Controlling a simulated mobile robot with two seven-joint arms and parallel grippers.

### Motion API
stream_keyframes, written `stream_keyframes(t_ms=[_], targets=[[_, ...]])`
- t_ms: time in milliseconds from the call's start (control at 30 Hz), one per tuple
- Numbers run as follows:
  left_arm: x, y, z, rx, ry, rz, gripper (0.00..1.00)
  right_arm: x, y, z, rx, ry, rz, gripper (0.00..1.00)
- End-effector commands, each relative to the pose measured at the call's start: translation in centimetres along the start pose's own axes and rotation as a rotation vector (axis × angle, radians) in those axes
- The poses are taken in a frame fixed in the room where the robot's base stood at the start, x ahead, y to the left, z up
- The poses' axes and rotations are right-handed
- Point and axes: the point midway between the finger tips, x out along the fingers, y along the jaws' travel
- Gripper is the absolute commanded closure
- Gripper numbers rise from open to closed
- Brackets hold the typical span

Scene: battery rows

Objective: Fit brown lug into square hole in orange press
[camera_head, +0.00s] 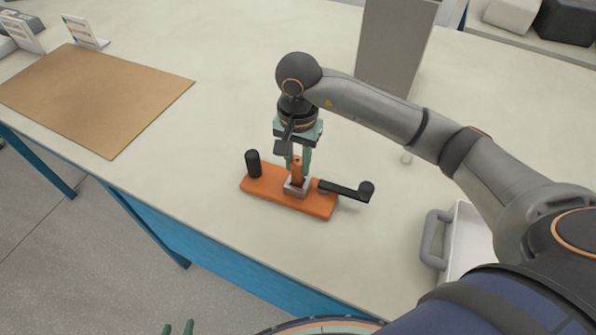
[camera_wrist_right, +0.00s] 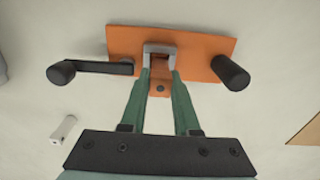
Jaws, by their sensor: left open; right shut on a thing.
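The orange press (camera_head: 262,186) lies flat on the table, with a grey square collar (camera_head: 290,190) around its hole, a black post (camera_head: 253,164) at its left and a black crank handle (camera_head: 347,190) at its right. My right gripper (camera_head: 299,166) points down over the collar, shut on the brown lug (camera_head: 297,172). In the right wrist view, the lug (camera_wrist_right: 160,86) is between the green fingertips, and the grey collar (camera_wrist_right: 148,48) is at its far end. The lug's lower end is at the collar; how deep it sits is hidden. My left gripper (camera_head: 178,328) is open and empty at the bottom edge.
A brown board (camera_head: 95,95) lies at the left. A grey upright panel (camera_head: 396,45) stands behind my right arm. A white tray with a grey handle (camera_head: 432,240) is at the right. Table left of the press is clear.

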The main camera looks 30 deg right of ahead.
Motion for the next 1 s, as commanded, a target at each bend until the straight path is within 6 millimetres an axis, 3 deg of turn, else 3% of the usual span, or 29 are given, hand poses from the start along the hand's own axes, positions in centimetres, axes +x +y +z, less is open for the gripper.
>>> stream_keyframes(t_ms=[33, 67, 267, 300, 567, 867, 1000], targets=[[0.5, 0.0, 0.5, 0.0, 0.0, 0.0, 0.5, 1.7, 0.2, 0.2, 0.0, -0.008, 0.009, 1.0], [0.6, 0.0, 0.6, 0.0, 0.0, 0.0, 0.5, 2.0, 0.2, 0.3, -0.001, -0.008, 0.01, 1.0], [0.5, 0.0, 0.5, 0.0, 0.001, 0.001, 0.5, 2.3, 0.3, 0.2, 0.0, -0.006, 0.015, 1.0], [0.5, 0.0, 0.5, 0.0, 0.001, 0.001, 0.5, 2.3, 0.3, 0.2, 0.0, -0.006, 0.016, 0.7], [0.5, 0.0, 0.5, 0.0, 0.001, 0.001, 0.5, 2.1, 0.2, 0.1, 0.001, -0.005, 0.011, 0.41], [0.5, 0.0, 0.4, 0.0, 0.002, 0.0, 0.5, 1.6, 0.1, 0.1, 0.0, -0.003, 0.007, 0.41], [0.6, 0.0, 0.5, 0.0, 0.002, 0.0, 0.5, 0.0, 0.1, 0.1, 0.0, 0.0, 0.004, 0.41]])
